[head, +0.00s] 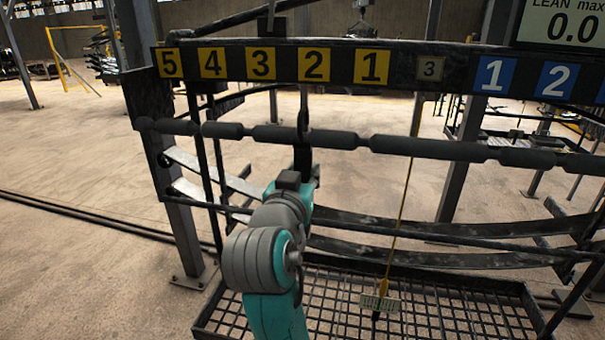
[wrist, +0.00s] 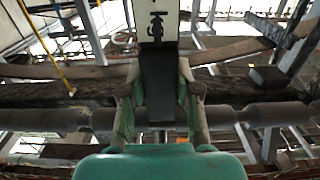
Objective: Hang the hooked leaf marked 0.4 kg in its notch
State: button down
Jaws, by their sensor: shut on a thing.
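My gripper (wrist: 160,95) is shut on a dark upright leaf (wrist: 158,75), with one finger on each side of it in the wrist view. A pale plate with a black symbol sits at the leaf's upper end; I cannot read a weight on it. In the head view the leaf (head: 303,157) stands at the notched bar (head: 420,147), at a narrow gap below the yellow 2 (head: 314,66). Its upper part overlaps the bar, but I cannot tell whether the hook rests in the notch. My arm partly hides the gripper there.
A display (head: 562,24) reads 0.0. A yellow cord (head: 401,215) hangs to a small scale plate (head: 380,302) over a mesh tray (head: 470,288). Pale strips (head: 212,172) stick out left.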

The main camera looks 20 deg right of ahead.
jog(key=shift+f, duration=0.15)
jog(key=shift+f, duration=1.05)
jog(key=c, duration=0.7)
grip_release()
jog(key=shift+c, duration=0.2)
jog(key=v, duration=2.2)
